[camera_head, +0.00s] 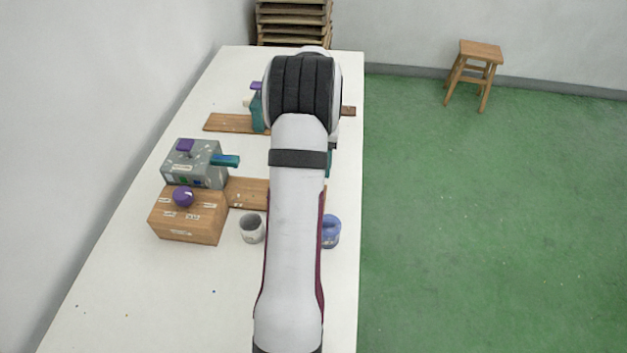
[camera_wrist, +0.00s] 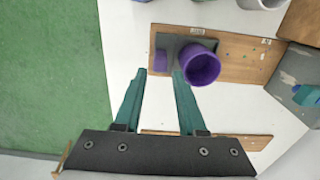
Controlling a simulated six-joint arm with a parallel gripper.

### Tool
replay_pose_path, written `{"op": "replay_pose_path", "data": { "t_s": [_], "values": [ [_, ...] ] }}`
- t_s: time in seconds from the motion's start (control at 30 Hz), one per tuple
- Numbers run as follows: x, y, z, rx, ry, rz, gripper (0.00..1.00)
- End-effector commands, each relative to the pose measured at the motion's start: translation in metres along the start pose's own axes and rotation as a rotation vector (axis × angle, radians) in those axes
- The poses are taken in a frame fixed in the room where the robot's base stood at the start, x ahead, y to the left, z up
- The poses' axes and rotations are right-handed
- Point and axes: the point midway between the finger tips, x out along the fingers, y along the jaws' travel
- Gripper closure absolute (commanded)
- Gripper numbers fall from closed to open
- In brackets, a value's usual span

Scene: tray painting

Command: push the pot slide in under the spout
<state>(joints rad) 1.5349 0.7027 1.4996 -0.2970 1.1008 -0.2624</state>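In the wrist view a dark grey pot slide (camera_wrist: 172,46) lies at the left end of a wooden board (camera_wrist: 240,52). It carries a purple pot (camera_wrist: 202,66) and has a purple block (camera_wrist: 161,63) at its left end. The teal spout (camera_wrist: 308,95) juts from a grey box at the right, apart from the pot; it also shows in the head view (camera_head: 225,160). My gripper (camera_wrist: 159,73) is open, its teal fingers apart with nothing between them, their tips near the purple block and the pot. In the head view my arm hides the slide.
A wooden box (camera_head: 188,216) with a purple knob stands in front of the grey box (camera_head: 197,170). A white pot (camera_head: 251,229) and a blue pot (camera_head: 331,232) stand near the board. A second board (camera_head: 228,123) lies farther back. The board between pot and spout looks clear.

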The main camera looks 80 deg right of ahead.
Motion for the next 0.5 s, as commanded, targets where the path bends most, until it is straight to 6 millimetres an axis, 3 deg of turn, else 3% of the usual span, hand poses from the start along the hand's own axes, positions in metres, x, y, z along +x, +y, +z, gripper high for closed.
{"op": "replay_pose_path", "data": {
  "t_s": [0.2, 0.5],
  "values": [
    [0.042, 0.000, 0.001, 0.000, -0.002, 0.000, 0.60],
    [0.059, 0.000, 0.000, 0.000, 0.001, 0.000, 0.60]
  ]
}}
